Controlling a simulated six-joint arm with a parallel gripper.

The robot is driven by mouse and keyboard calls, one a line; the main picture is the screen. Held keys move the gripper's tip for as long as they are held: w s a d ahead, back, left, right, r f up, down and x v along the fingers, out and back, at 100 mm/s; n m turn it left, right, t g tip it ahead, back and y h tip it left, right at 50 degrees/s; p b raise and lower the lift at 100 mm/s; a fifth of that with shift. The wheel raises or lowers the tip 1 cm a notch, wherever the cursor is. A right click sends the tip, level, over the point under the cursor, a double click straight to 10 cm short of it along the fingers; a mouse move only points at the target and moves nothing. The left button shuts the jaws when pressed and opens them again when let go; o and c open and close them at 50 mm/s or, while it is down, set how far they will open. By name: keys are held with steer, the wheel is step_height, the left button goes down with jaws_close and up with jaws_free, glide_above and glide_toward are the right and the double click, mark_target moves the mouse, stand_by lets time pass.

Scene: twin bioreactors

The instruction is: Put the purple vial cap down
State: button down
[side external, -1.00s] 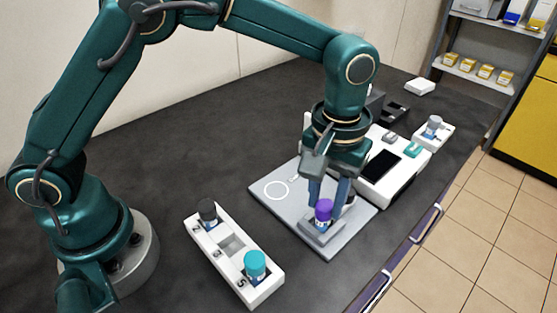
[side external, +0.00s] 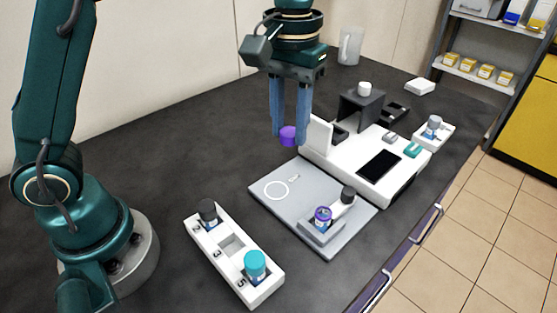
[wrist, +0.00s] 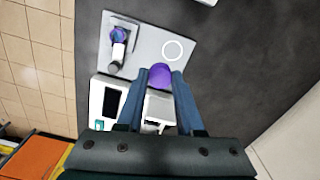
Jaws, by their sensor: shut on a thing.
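My gripper (side external: 289,132) is shut on the purple vial cap (side external: 288,136) and holds it in the air above the back edge of the grey plate. In the wrist view the cap (wrist: 160,75) sits between the fingertips. The vial (side external: 323,217), with a purple rim and its top uncovered, stands upright in a holder on the grey plate (side external: 290,212). The vial also shows in the wrist view (wrist: 119,35). A white circle (side external: 276,190) is marked on the left part of the plate and is empty.
A white rack (side external: 219,259) in front holds a dark-capped vial (side external: 207,212) and a teal-capped vial (side external: 255,265), with an empty slot between them. A white device (side external: 377,168) with a dark screen stands right of the plate. A dark block (side external: 361,110) is behind it.

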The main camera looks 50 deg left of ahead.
steer(key=s+a+f+m, duration=0.1)
steer(key=s+a, duration=0.1)
steer(key=a, duration=0.5)
steer(key=s+a+f+m, duration=0.1)
steer(key=a+f+m, duration=0.1)
steer(key=a, duration=0.5)
glide_above(276, 190)
step_height(276, 190, down, 7)
steer(key=shift+r, duration=0.15)
steer(key=shift+f, duration=2.05)
steer(key=shift+f, duration=0.15)
steer(key=c, duration=0.5)
jaws_free()
steer(key=shift+c, duration=0.2)
